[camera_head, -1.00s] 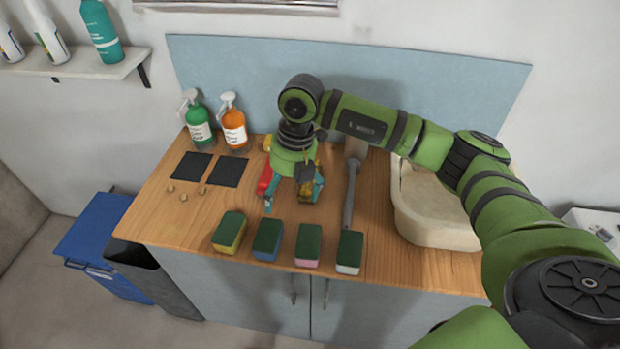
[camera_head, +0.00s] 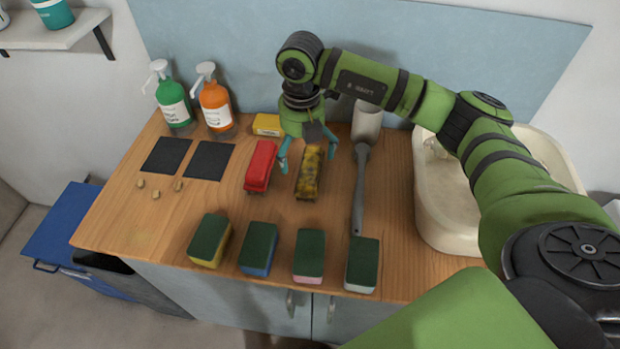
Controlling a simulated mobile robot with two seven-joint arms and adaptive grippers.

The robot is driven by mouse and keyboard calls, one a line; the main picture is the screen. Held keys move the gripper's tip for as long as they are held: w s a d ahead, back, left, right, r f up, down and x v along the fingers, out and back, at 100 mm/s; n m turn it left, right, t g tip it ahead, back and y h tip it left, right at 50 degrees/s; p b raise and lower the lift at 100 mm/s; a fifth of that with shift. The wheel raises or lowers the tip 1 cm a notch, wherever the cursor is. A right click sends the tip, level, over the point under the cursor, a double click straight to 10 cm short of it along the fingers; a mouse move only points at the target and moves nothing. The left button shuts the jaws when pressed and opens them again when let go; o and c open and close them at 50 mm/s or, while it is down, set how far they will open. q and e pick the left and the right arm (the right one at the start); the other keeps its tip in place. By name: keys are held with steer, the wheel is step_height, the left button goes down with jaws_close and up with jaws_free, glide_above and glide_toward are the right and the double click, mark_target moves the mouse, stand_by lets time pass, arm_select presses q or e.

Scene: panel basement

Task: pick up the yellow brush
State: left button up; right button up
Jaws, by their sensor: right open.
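The yellow brush (camera_head: 309,177) is a long, mottled yellow and dark block lying on the wooden counter, its length running front to back. Its far end is partly hidden by my right gripper (camera_head: 308,156). The gripper points down over that end, with its two teal fingers apart, one to the left of the brush and one at its right. It is open, with nothing seen held. I cannot tell its exact height above the brush. My left gripper is not in view.
A red brush (camera_head: 260,167) lies close left, with a yellow box (camera_head: 267,125) behind. A grey long-handled tool (camera_head: 358,190) lies right, before the sink (camera_head: 445,215). Several sponges (camera_head: 258,248) line the front edge. Green (camera_head: 174,105) and orange (camera_head: 216,108) pump bottles stand back left.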

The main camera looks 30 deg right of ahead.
mark_target(305, 163)
steer(key=shift+f, duration=0.5)
steer(key=f+p, duration=0.2)
steer(key=f, duration=0.1)
steer(key=f+p, duration=0.1)
steer(key=f, duration=0.1)
steer(key=shift+w+d+f+p, duration=0.15)
steer(key=shift+w+d+p, duration=0.15)
steer(key=shift+d, duration=0.1)
steer(key=shift+f, duration=0.65)
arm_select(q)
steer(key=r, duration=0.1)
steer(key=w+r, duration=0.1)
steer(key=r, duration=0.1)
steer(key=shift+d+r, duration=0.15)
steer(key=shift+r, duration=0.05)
arm_select(e)
steer(key=c, duration=1.3)
